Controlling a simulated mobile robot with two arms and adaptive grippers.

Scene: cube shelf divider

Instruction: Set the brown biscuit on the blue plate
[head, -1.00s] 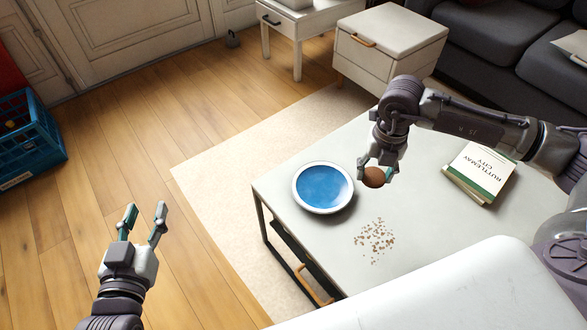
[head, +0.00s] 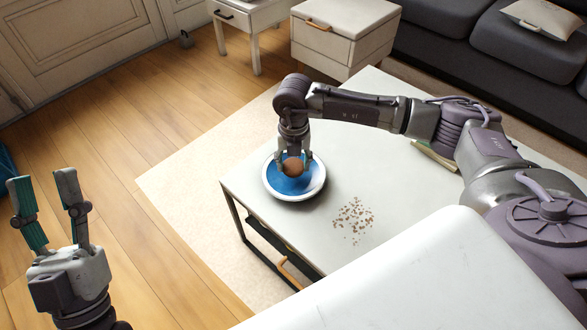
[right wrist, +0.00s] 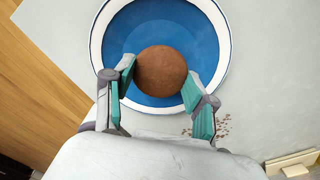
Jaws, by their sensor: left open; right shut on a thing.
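The brown biscuit (head: 292,166) is round and held in my right gripper (head: 293,160), over the blue plate (head: 284,187) with its white rim. In the right wrist view the biscuit (right wrist: 161,73) sits between the two teal fingertips, against the blue of the plate (right wrist: 203,33). Whether the biscuit touches the plate, I cannot tell. My left gripper (head: 45,195) is open and empty, over the wooden floor at the left, away from the table.
Brown crumbs (head: 353,219) lie on the white table (head: 375,150) right of the plate. A white cabinet (head: 343,35) and a grey sofa (head: 470,65) stand beyond. The table between plate and crumbs is clear.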

